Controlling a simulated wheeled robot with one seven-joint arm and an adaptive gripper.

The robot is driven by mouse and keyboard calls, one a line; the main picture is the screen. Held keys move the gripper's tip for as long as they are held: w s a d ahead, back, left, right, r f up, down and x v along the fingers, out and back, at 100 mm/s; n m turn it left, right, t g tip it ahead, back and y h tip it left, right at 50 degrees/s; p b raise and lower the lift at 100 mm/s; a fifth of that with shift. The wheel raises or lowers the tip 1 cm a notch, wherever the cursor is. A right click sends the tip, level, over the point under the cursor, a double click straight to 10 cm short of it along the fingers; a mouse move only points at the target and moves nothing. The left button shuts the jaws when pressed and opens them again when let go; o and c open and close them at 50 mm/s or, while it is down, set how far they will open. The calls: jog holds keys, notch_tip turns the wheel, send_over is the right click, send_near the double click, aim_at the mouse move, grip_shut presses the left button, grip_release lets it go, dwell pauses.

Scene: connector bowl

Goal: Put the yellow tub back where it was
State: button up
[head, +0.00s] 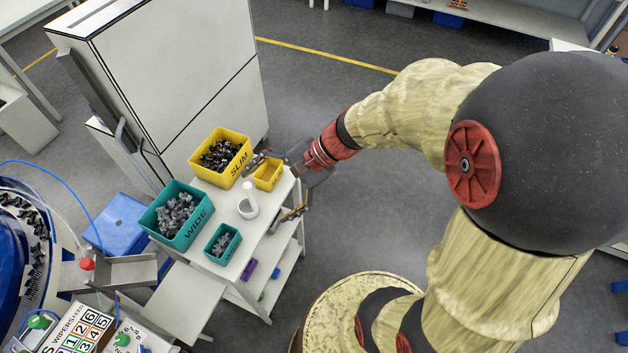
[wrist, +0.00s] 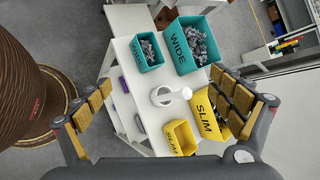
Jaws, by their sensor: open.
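The small yellow tub (head: 269,176) stands at the back right corner of the white cart top (head: 228,196), beside the large yellow SLIM bin (head: 232,171). It looks empty. In the wrist view the small yellow tub (wrist: 181,140) shows low in the picture, next to the SLIM bin (wrist: 205,113). My gripper (head: 273,188) is open with nothing between its fingers, at the cart's right edge by the tub. In the wrist view my gripper (wrist: 161,84) has its fingers wide apart, with the cart between them.
A large teal WIDE bin (head: 183,239) and a small teal tub (head: 222,259), both holding metal parts, stand on the cart. A white round-based object (head: 248,206) stands mid-cart. A tall white cabinet (head: 180,80) rises behind. Some front cart top is bare.

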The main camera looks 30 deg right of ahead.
jog(key=s+d+r+n+t+h, duration=0.1)
jog(key=s+d+r+n+h, duration=0.2)
jog(key=s+r+n+h, duration=0.1)
jog(key=s+d+r+n+t+h, duration=0.1)
jog(key=s+d+r+n+h, duration=0.2)
jog(key=s+r+n, duration=0.3)
notch_tip(320, 180, up, 3)
jog(key=n+h, duration=0.1)
jog(key=n, duration=0.2)
jog(key=shift+s+d+f+h, duration=0.15)
jog(key=shift+s+d+h, duration=0.05)
jog(key=shift+d+h, duration=0.15)
